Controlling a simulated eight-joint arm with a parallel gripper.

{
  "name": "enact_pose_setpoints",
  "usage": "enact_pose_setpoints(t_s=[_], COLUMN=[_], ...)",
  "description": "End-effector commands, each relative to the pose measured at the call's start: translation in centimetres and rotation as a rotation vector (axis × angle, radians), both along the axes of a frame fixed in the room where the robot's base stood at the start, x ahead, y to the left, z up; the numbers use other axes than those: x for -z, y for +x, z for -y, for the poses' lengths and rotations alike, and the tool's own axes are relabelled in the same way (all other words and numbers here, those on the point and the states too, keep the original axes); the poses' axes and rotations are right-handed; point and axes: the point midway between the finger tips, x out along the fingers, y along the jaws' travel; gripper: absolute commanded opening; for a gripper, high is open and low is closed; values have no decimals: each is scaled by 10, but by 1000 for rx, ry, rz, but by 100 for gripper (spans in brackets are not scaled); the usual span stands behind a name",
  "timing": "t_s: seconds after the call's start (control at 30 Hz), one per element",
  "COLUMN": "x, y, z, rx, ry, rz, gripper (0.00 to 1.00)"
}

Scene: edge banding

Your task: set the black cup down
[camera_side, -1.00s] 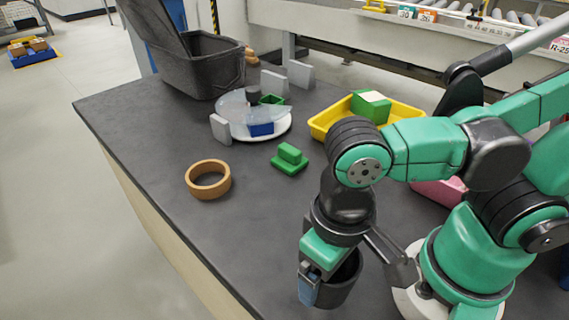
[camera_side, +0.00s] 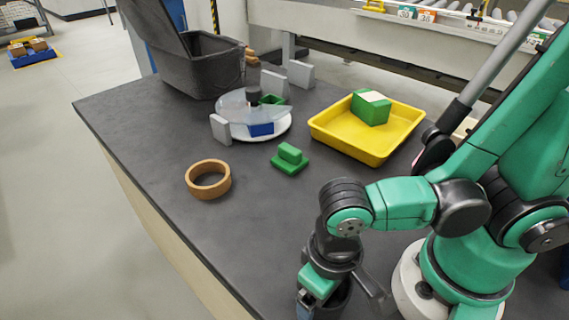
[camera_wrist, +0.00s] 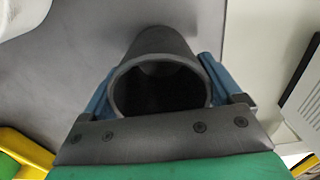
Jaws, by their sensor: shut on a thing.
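My gripper (camera_wrist: 157,78) is shut on the black cup (camera_wrist: 157,45), with one blue finger on each side of its wall. In the wrist view the cup's round mouth faces the camera and its inside looks dark and empty. In the side view the cup (camera_side: 339,298) is low at the bottom edge, mostly behind my gripper (camera_side: 306,308) and cut off by the frame. Its base is hidden, so I cannot tell whether it touches the dark tabletop (camera_side: 235,235).
A tan ring (camera_side: 208,191) and a green stepped block (camera_side: 289,158) lie farther back. A yellow tray (camera_side: 375,152) holds a green block (camera_side: 370,107). A white round plate (camera_side: 285,131) with a clear cover and a black bin (camera_side: 195,72) stand behind. The table's left edge is near.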

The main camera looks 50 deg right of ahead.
Motion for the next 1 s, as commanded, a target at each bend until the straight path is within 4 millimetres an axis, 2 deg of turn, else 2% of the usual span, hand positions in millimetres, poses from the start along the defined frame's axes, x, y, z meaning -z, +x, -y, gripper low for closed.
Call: enact_pose_setpoints(t_s=[0.3, 0.33, 0.37, 0.77, 1.0], x=[3, 3, 3, -1, -17], y=[0, 0, 0, 0, 1], z=[0, 0, 0, 0, -1], rx=[0, 0, 0, 0, 0], ry=[0, 0, 0, 0, 0], rz=[0, 0, 0, 0, 0], gripper=[34, 92, 100, 100, 100])
